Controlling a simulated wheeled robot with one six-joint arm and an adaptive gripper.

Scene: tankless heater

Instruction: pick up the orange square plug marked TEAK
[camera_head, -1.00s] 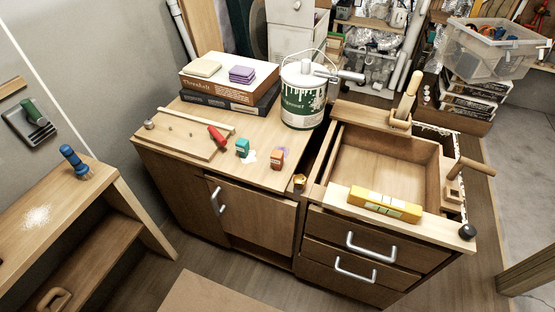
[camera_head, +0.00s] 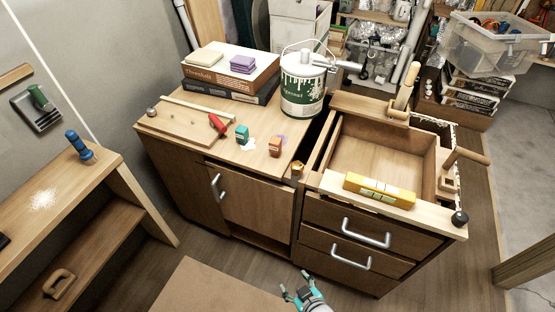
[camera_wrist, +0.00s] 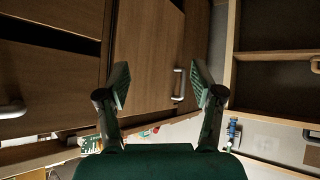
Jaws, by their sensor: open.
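An orange block (camera_head: 275,146) stands on the wooden cabinet top, near its front right edge; its marking is too small to read. A teal block (camera_head: 242,134) stands to its left, and a red plug-like piece (camera_head: 217,122) lies farther left. My gripper (camera_head: 297,284) is low at the bottom of the head view, in front of the cabinet and well below the orange block. In the wrist view its two fingers (camera_wrist: 160,88) are spread apart with nothing between them, facing the cabinet fronts. I cannot make out the orange block in the wrist view.
A white and green paint can (camera_head: 302,88) and stacked books (camera_head: 230,77) stand behind the blocks. A small orange item (camera_head: 297,168) sits at the cabinet's edge beside the open drawer box (camera_head: 378,158). A yellow box (camera_head: 380,190) lies on its front rim. Metal handles (camera_head: 366,233) protrude in front.

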